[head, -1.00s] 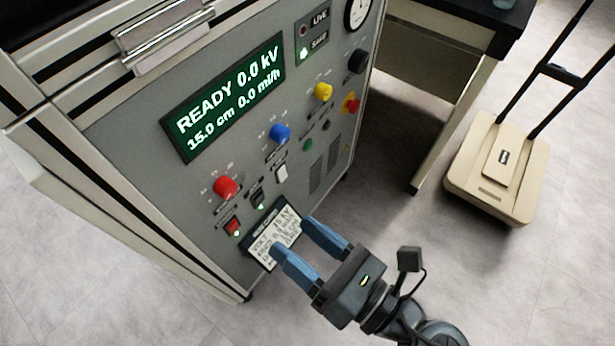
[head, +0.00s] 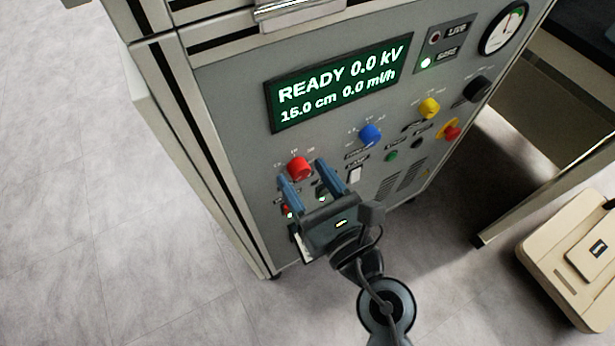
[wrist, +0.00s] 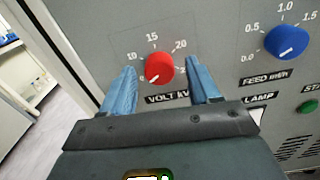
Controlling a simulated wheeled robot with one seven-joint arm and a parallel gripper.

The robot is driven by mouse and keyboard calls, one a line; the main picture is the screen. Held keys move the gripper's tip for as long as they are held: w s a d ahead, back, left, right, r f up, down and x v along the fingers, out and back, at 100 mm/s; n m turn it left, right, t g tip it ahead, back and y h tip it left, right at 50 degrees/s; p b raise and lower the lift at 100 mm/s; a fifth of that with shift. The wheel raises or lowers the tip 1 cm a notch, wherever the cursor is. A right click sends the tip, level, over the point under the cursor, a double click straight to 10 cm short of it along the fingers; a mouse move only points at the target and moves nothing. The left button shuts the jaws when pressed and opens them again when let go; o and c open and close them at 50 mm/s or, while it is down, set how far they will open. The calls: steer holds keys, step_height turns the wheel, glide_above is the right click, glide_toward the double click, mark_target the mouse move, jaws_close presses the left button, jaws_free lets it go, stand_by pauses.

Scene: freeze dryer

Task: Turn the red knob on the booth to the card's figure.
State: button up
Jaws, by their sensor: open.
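The red knob (head: 299,168) is on the booth's grey front panel (head: 235,115), below the lit display. In the wrist view the red knob (wrist: 158,68) has a "VOLT kV" label under it and figures such as 10, 15 and 20 around it. Its white mark points to the lower left, near 0. My gripper (head: 304,175) is open, its blue fingers on either side of the knob, with gaps showing in the wrist view. Whether they reach the panel cannot be told. The card (head: 303,247) is mostly hidden behind my gripper and unreadable now.
The display (head: 340,85) reads READY 0.0 kV, 15.0 cm, 0.0 ml/h. The blue knob (head: 370,135), yellow knob (head: 429,108) and red-and-yellow button (head: 450,131) sit to the right. Switches below the red knob are partly covered by my gripper. A beige cart (head: 565,260) stands at right.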

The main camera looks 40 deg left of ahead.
steer(key=shift+c, duration=0.2)
steer(key=c, duration=1)
